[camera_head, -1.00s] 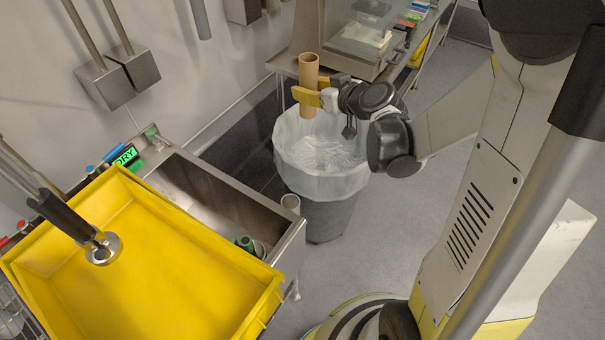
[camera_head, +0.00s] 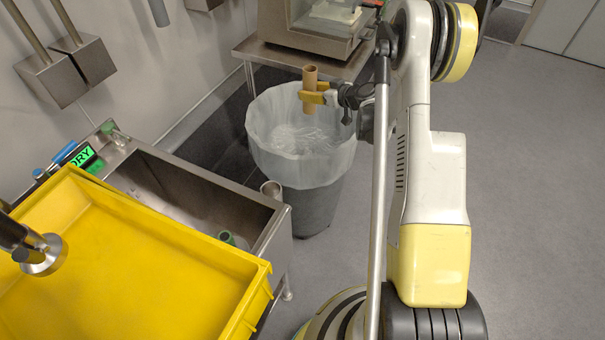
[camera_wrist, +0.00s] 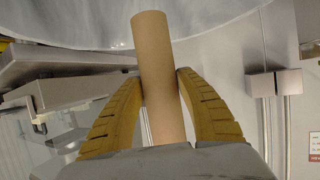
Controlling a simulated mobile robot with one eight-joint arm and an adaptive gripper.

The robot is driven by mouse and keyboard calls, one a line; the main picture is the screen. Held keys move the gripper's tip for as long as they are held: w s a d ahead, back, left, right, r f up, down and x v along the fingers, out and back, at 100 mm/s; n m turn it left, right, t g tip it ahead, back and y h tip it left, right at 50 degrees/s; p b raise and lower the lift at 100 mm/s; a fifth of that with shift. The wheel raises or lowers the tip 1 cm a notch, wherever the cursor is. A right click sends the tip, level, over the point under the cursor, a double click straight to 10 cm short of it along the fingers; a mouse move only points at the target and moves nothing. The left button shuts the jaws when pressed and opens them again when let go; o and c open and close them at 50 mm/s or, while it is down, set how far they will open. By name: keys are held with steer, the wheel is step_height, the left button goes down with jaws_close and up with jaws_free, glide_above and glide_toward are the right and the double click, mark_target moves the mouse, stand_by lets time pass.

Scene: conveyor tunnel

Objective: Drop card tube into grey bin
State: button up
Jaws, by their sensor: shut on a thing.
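The brown card tube (camera_head: 309,76) is upright in my gripper (camera_head: 314,97) in the head view. My yellow fingers are shut on it, one on each side. The tube is above the right part of the grey bin (camera_head: 312,207), which has a translucent liner (camera_head: 268,165) folded over its rim. In the wrist view the tube (camera_wrist: 158,70) runs between the fingers (camera_wrist: 161,85), and the pale liner (camera_wrist: 215,25) shows beyond its far end. The bin looks empty apart from the crumpled liner.
A yellow tray (camera_head: 150,270) stands at the lower left, beside a steel sink (camera_head: 268,232) holding a green-ended item (camera_head: 227,238). A steel bench with a glass-fronted cabinet (camera_head: 315,25) stands behind the bin. The floor to the right is clear.

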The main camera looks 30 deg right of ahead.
mark_target(315, 105)
steer(key=shift+f+b, duration=1.4)
steer(key=shift+f, duration=1.35)
steer(key=o, duration=1.4)
steer(key=v, duration=1.2)
steer(key=shift+r, duration=0.1)
